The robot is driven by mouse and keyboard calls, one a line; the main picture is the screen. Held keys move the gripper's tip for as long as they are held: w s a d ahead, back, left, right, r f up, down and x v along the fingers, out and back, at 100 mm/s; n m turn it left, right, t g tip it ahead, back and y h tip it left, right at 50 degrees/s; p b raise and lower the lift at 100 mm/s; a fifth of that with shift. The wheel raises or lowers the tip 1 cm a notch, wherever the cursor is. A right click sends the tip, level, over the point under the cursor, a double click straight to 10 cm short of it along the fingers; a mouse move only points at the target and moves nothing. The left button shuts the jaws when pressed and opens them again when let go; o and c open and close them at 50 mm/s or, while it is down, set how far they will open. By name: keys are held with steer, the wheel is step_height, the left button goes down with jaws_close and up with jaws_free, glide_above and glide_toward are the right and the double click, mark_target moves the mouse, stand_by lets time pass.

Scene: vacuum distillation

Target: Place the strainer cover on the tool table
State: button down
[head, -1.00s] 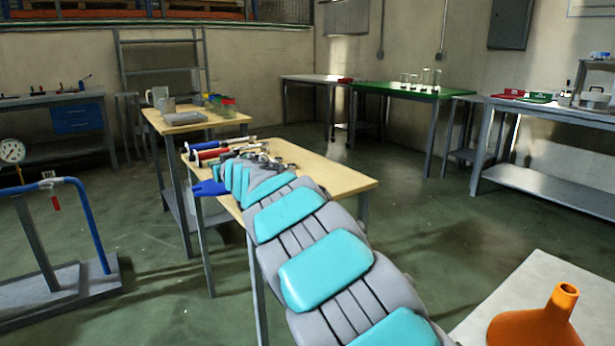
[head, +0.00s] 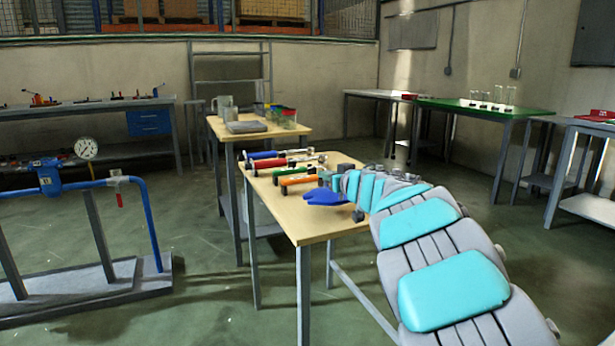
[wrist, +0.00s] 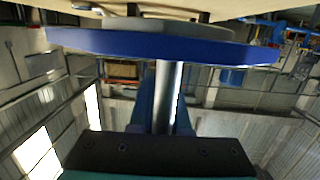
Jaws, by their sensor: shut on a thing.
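The strainer cover shows in the wrist view as a wide blue disc (wrist: 160,44) with a grey round part and a metal stem (wrist: 165,95). My gripper (wrist: 163,122) is shut on the stem, its fingers partly hidden behind it. In the head view the blue cover (head: 326,198) is at the end of my arm, over the front right part of the wooden tool table (head: 312,223). The pale wooden surface (wrist: 270,8) is close to the cover in the wrist view. I cannot tell whether they touch.
Several tools with blue, red and orange handles (head: 290,161) lie on the table behind the cover. Its front left part is bare. A second wooden table (head: 230,131) with jars stands behind. A blue pipe stand with a gauge (head: 86,148) is at left.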

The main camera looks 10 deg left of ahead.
steer(key=d, duration=0.3)
steer(key=shift+w+d, duration=0.1)
steer(key=shift+d, duration=0.1)
steer(key=shift+f+b, duration=1)
steer(key=shift+f, duration=0.85)
steer(key=c, duration=0.9)
jaws_free()
steer(key=v, duration=1.2)
steer(key=shift+f, duration=0.1)
